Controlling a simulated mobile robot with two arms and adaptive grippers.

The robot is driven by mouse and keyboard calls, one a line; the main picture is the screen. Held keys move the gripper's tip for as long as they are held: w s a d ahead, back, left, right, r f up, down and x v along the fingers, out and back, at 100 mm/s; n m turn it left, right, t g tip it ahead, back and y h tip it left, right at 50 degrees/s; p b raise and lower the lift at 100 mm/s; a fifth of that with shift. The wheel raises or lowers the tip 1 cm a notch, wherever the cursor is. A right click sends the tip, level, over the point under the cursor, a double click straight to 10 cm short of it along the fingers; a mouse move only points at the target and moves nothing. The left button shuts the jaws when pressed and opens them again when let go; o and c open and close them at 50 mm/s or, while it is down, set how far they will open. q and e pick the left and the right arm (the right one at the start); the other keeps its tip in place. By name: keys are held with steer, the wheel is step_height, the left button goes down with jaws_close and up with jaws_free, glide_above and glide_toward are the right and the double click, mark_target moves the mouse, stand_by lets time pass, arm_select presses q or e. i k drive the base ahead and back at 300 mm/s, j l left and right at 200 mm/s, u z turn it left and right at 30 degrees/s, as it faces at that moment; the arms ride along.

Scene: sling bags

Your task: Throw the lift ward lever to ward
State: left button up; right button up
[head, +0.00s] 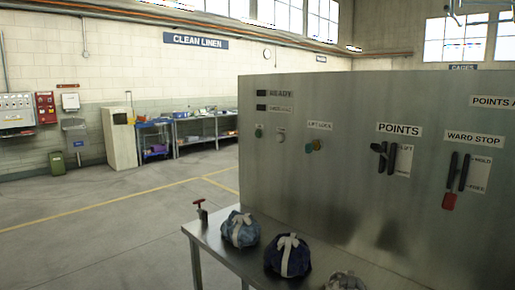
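A grey metal panel (300,185) stands at the right. Under its POINTS sign (400,130) is a dark lever (380,149) beside a dark upright slot. A white label plate (404,160) reads LIFT at the top; its lower word is too small to read. The lever's knob sits at the upper part of the slot, level with LIFT. Neither of my grippers shows in the head view.
A second lever with a red handle (449,201) hangs low under the WARD STOP sign (475,138). A LIFT LOCK control (313,145) is further left. A metal table (215,237) with tied blue bags (287,257) stands before the panel. Open floor lies left.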

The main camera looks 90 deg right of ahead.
mark_target(377, 147)
steer(key=z, duration=3.55)
